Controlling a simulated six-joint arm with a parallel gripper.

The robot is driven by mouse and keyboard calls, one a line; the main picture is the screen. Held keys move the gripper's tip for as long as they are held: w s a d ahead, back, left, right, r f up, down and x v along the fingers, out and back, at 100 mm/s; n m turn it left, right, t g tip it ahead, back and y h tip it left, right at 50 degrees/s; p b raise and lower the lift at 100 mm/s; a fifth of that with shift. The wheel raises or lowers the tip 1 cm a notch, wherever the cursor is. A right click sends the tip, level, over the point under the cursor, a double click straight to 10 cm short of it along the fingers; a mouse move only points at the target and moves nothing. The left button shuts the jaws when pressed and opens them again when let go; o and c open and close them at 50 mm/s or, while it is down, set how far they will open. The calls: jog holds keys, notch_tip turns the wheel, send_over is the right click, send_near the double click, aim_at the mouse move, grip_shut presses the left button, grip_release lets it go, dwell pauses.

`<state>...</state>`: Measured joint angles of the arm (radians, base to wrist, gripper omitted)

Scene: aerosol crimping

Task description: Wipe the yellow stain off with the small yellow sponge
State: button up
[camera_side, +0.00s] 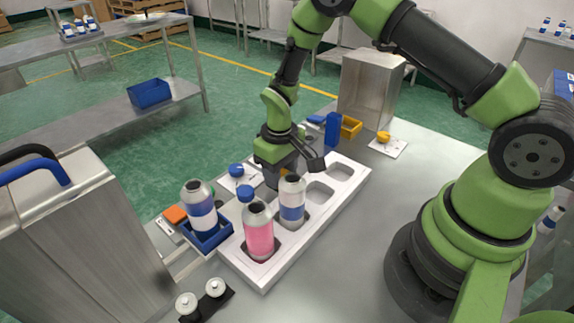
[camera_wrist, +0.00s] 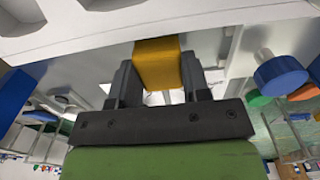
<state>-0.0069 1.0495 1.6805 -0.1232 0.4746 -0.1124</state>
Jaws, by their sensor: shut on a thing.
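My gripper (camera_wrist: 158,72) is shut on the small yellow sponge (camera_wrist: 156,60), a plain yellow block between its two fingers in the wrist view. The sponge is mostly hidden there by the gripper and the cans. I cannot make out the yellow stain in either view; the gripper and cans may cover it.
A white tray (camera_side: 345,171) holds a pink can (camera_side: 258,236) and a blue-and-white can (camera_side: 292,203); its far pockets are empty. Another can (camera_side: 200,211) stands in a blue holder. A blue knob (camera_side: 236,170) is left of my gripper. A yellow bin (camera_side: 351,127) stands behind.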

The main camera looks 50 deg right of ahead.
jog(key=shift+a+r, duration=0.1)
jog(key=shift+a, duration=0.05)
jog(key=shift+d+f, duration=0.2)
jog(key=shift+d, duration=1.5)
jog(key=shift+s+d+r, duration=0.1)
jog(key=shift+d, duration=1.3)
jog(key=shift+a, duration=3.15)
jog(key=shift+d, duration=0.1)
jog(key=shift+d, duration=0.6)
jog(key=shift+d+r, duration=0.15)
jog(key=shift+d, duration=2.25)
